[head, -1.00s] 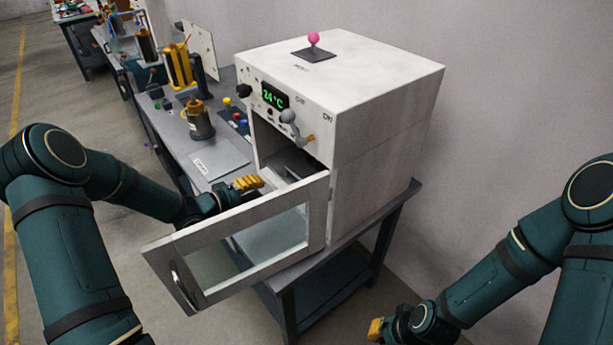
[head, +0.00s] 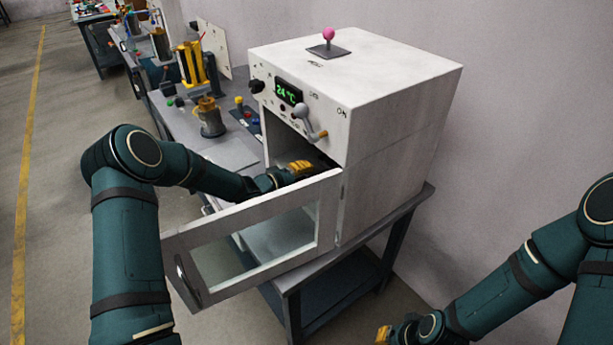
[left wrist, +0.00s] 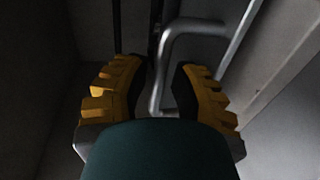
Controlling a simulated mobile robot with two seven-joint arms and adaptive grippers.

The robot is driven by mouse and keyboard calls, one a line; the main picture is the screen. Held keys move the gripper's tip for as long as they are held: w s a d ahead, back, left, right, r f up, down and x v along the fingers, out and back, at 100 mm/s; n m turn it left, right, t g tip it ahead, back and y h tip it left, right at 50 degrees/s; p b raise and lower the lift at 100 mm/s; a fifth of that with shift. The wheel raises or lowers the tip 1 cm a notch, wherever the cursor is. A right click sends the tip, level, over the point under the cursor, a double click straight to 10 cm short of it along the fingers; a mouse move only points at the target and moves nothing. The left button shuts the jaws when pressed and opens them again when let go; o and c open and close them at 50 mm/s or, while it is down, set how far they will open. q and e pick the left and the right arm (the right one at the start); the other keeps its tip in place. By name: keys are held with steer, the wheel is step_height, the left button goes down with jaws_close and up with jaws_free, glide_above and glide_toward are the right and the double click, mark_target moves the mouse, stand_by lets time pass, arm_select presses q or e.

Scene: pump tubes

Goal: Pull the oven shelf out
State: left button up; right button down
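The white oven (head: 395,120) stands on a dark metal table, with its windowed door (head: 255,240) swung open toward me. My left gripper (head: 302,167) reaches over the door into the dark oven opening. In the left wrist view its two yellow fingers (left wrist: 160,90) are apart. A bent grey metal bar (left wrist: 172,60), which looks like the shelf's handle, lies between and just beyond the fingers. I cannot tell whether they touch it. The rest of the shelf is hidden in the head view. My right gripper (head: 383,335) is at the bottom edge, away from the oven; its fingers are not clear.
A lever (head: 310,122) and a lit display (head: 288,92) are on the oven front. A pink-knobbed stick (head: 328,38) stands on top. A bench with a brown-topped pot (head: 211,118) and yellow parts is left of the oven. The floor in front is clear.

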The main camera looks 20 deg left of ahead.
arm_select(q)
steer(key=shift+o, duration=0.3)
steer(key=shift+w+d, duration=0.1)
steer(key=shift+w, duration=0.05)
jaws_close()
steer(key=f+p+v, duration=0.1)
steer(key=p+v, duration=0.2)
steer(key=v, duration=0.5)
steer(key=f+p+v, duration=0.2)
steer(key=p+v, duration=0.1)
steer(key=v, duration=0.6)
steer(key=shift+s, duration=0.4)
steer(key=shift+f, duration=0.1)
steer(key=shift+c, duration=0.3)
jaws_free()
